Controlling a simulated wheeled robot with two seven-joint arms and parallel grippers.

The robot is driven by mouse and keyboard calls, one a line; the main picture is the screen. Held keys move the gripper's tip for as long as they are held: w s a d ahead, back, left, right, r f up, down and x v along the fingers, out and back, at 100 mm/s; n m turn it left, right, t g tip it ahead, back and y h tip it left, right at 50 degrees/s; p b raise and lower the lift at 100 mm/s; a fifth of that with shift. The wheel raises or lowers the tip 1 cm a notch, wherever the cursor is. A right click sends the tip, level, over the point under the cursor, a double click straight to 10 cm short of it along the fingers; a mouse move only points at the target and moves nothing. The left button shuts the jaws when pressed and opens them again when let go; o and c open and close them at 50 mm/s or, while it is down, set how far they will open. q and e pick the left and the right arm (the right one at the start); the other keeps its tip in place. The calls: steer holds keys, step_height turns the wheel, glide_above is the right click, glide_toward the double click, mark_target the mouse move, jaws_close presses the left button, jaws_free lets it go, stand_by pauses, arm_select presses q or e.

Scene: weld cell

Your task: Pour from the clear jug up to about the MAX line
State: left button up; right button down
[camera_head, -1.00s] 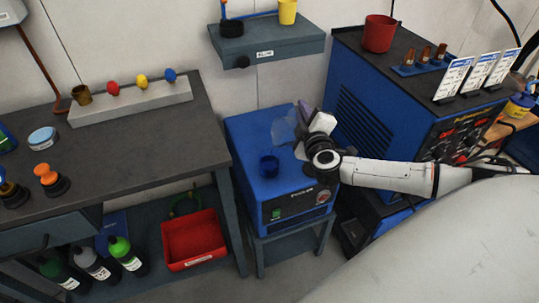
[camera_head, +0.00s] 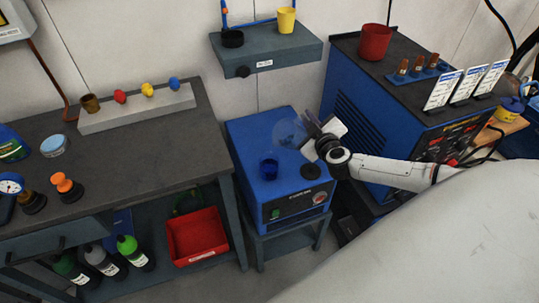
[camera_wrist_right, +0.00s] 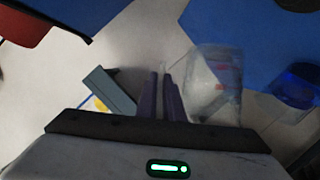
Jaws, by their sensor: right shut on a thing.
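The clear jug (camera_head: 288,133) is held over the back of the blue unit in the head view. It is see-through and faint, and I cannot tell its liquid level. My right gripper (camera_head: 311,125) is shut on it from the right. In the right wrist view the jug (camera_wrist_right: 214,85) shows red marks beside the purple fingers (camera_wrist_right: 165,97). A small blue see-through vessel (camera_head: 268,168) stands on the unit, in front of and left of the jug, apart from it. It also shows in the right wrist view (camera_wrist_right: 297,85). No MAX line is readable. My left gripper is out of view.
A black round cap (camera_head: 311,171) lies on the blue unit (camera_head: 245,140), right of the vessel. A blue welder cabinet (camera_head: 365,115) stands close on the right. A dark workbench (camera_head: 110,165) is on the left, with a red bin (camera_head: 195,235) below. A wall shelf (camera_head: 268,52) hangs behind.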

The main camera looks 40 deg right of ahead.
steer(key=shift+d+f, duration=0.3)
steer(key=shift+f, duration=0.1)
steer(key=shift+m, duration=0.3)
stand_by(1.3)
steer(key=shift+d+f+m+y, duration=0.3)
steer(key=shift+f+y, duration=0.1)
steer(key=shift+f, duration=0.1)
steer(key=shift+s+d+f+m+y, duration=0.1)
steer(key=shift+d+f+m+y, duration=0.2)
steer(key=shift+d+f+m, duration=0.35)
steer(key=d+f+m+b, duration=0.1)
steer(key=f+b, duration=0.1)
steer(key=d+f+m+y+b, duration=0.1)
steer(key=f, duration=0.1)
steer(key=d+f+m+y+b, duration=0.1)
steer(key=f+b, duration=0.1)
steer(key=shift+f+g+b, duration=0.15)
steer(key=shift+g+b, duration=0.15)
steer(key=shift+b, duration=0.05)
steer(key=shift+d+f+m+y+b, duration=0.2)
steer(key=shift+m+y+b, duration=0.05)
steer(key=shift+y+b, duration=0.2)
